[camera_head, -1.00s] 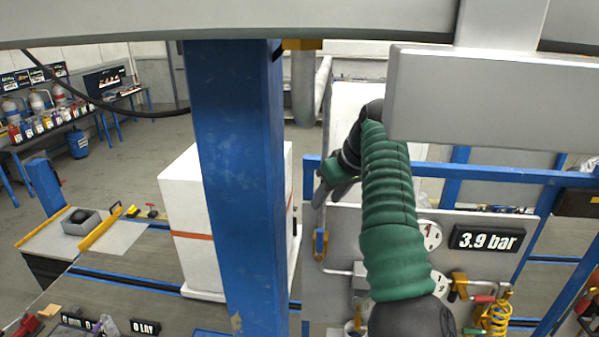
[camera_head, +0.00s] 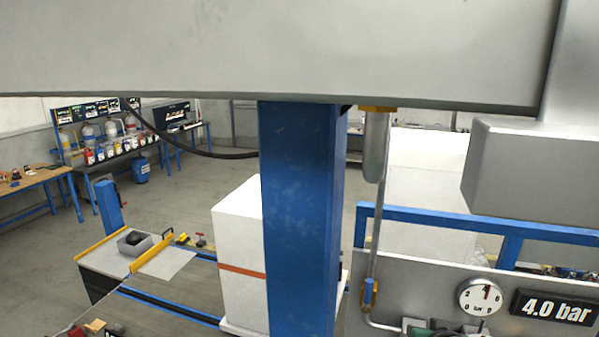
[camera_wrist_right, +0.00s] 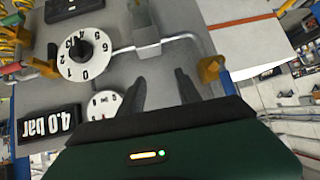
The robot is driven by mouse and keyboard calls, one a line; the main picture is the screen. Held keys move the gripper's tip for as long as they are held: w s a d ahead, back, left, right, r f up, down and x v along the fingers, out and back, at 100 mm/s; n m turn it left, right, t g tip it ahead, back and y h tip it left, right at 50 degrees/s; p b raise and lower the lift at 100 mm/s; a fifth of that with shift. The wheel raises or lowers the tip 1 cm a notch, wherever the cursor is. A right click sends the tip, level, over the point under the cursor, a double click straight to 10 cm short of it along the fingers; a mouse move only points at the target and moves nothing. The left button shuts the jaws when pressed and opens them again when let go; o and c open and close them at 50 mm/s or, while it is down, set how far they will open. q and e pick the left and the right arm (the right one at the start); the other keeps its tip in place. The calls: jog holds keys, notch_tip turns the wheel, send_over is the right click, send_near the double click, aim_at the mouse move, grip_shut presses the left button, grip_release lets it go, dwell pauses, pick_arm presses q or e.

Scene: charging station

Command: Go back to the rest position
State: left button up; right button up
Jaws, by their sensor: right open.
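My right gripper (camera_wrist_right: 160,92) shows in the right wrist view with its two dark fingers apart and nothing between them. It faces a grey panel that carries a numbered dial (camera_wrist_right: 82,54), a gauge (camera_wrist_right: 103,104) and a black "4.0 bar" display (camera_wrist_right: 48,131). In the head view only a small green and dark piece, likely of my right arm, shows at the bottom edge below the gauge (camera_head: 480,297). The right gripper itself is not visible there. My left gripper is in neither view.
A blue post (camera_head: 300,220) stands mid-view before a white box (camera_head: 240,275) with an orange band. A grey beam (camera_head: 250,50) crosses the top. A blue rail (camera_head: 440,219) runs above the panel. Workbenches (camera_head: 30,180) stand at the far left, with open floor before them.

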jog(key=s+a+f+n+g+y, duration=0.1)
jog(key=s+a+f+g, duration=0.2)
jog(key=s+f, duration=0.35)
jog(key=s+a+f+n+g, duration=0.1)
jog(key=s+a+f+g, duration=0.15)
jog(key=s, duration=0.65)
jog(key=s+a+f+n+g+y, duration=0.1)
jog(key=s+a+f+g, duration=0.15)
jog(key=s+f, duration=0.4)
notch_tip(320, 180, down, 26)
jog(key=b, duration=2.8)
jog(key=shift+s+t, duration=0.3)
jog(key=shift+s, duration=0.15)
jog(key=shift+r, duration=0.1)
